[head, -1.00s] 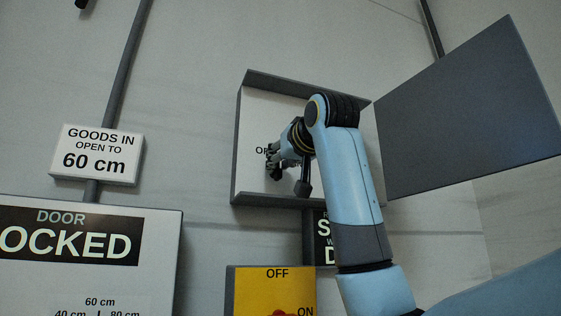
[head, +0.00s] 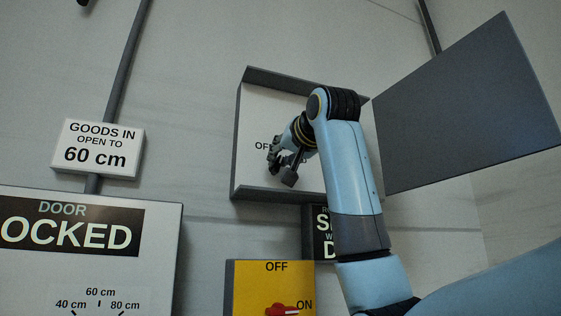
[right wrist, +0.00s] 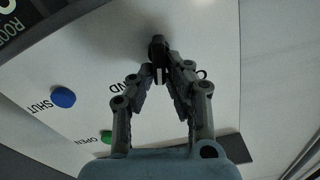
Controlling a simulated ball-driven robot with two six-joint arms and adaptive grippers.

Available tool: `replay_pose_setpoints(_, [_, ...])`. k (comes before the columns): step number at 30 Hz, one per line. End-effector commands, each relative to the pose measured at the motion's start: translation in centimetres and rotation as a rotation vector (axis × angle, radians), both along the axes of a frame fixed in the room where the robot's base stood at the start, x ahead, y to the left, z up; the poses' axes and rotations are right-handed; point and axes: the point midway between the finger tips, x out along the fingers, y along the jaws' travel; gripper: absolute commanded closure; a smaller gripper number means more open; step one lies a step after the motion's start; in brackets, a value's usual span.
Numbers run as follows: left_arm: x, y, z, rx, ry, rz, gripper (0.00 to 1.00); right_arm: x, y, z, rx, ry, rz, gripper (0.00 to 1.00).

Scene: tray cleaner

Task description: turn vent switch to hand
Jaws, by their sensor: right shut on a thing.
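The vent switch is in an open, shallow wall box (head: 315,194) with a white panel and grey rim. Its small black knob (right wrist: 158,46) shows in the right wrist view, between my fingertips. My right gripper (head: 273,160) is shut on this knob; it also shows in the right wrist view (right wrist: 164,70). A partly hidden label ending in "ND" lies beside the fingers in the right wrist view. Letters starting "OF" show left of the gripper in the head view. The knob's pointing direction cannot be told. My left gripper is not in view.
The box's grey door (head: 465,105) stands open at the right. A blue button (right wrist: 63,97) and a green button (right wrist: 106,136) are on the panel. Below is a yellow box (head: 250,288) with a red switch (head: 282,310). A door sign (head: 160,275) is at lower left.

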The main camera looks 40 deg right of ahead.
Motion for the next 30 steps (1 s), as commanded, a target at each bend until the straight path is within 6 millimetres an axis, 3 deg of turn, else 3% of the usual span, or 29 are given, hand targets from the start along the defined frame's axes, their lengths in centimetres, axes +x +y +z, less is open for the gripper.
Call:
replay_pose_setpoints(18, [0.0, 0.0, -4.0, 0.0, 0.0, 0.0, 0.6, -0.2, -0.8, -0.7, 0.527, -0.128, -0.001, 1.0])
replay_pose_setpoints(30, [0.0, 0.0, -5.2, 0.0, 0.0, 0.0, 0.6, -0.2, -0.9, -0.8, 0.692, -0.167, -0.001, 1.0])
